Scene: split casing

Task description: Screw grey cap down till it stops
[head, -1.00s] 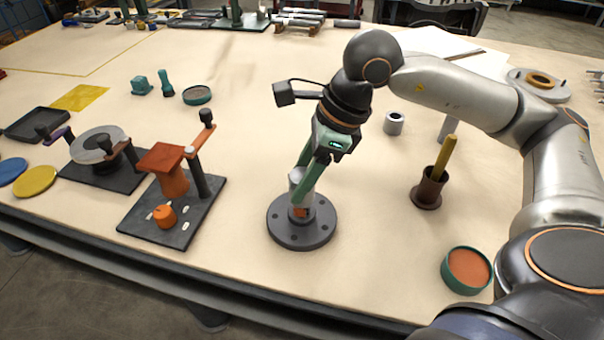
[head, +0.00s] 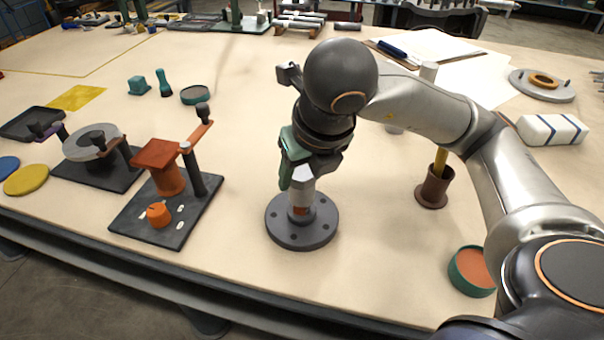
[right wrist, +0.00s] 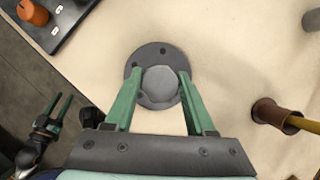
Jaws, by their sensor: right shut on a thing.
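The grey cap (head: 301,188) sits upright on top of a post that rises from a dark round flange (head: 302,237). My right gripper (head: 295,180) is shut on the cap from above. In the right wrist view, my right gripper's green fingers (right wrist: 158,88) lie on either side of the cap's many-sided top (right wrist: 160,81), over the flange (right wrist: 152,53). The cap's thread is hidden. My left gripper (right wrist: 57,105) shows at the left of the right wrist view, its fingers apart and empty, away from the flange.
A dark plate with an orange fixture (head: 170,180) stands to the left. A brown cup (head: 435,188) with a yellow rod stands to the right, and a teal-rimmed dish (head: 472,272) is nearer the front edge. Table behind the flange is clear.

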